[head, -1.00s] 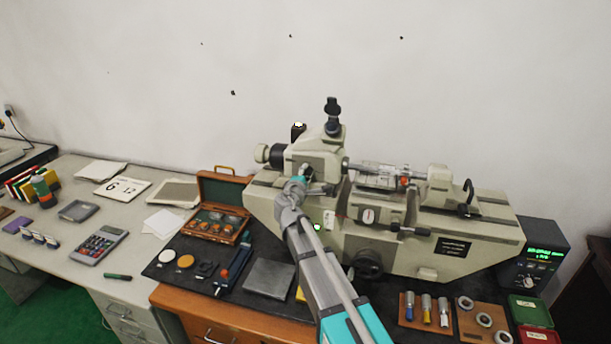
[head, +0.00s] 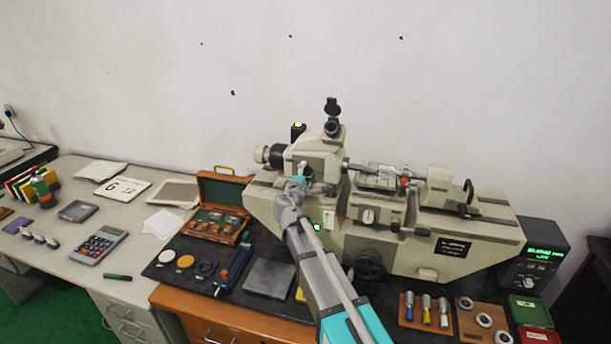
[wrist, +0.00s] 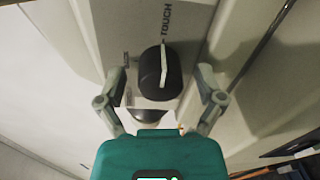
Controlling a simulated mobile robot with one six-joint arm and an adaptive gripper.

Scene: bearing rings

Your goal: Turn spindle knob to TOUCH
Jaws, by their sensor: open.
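The spindle knob (wrist: 155,74) is a black round knob with a pale pointer bar, on the cream face of the measuring machine (head: 470,232). The word TOUCH (wrist: 167,20) is printed above it in the wrist view, and another small label stands to its left. The bar points roughly up, near TOUCH; I cannot tell whether it is exactly on it. My gripper (wrist: 163,82) is open, with one finger on each side of the knob and a gap to both. In the head view my arm hides the knob.
A black mat holds a wooden case (head: 222,205), a grey plate (head: 269,277) and several gauges in front of the machine. A green digital readout (head: 535,258) stands at the right. A calculator (head: 100,243) lies on the left desk.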

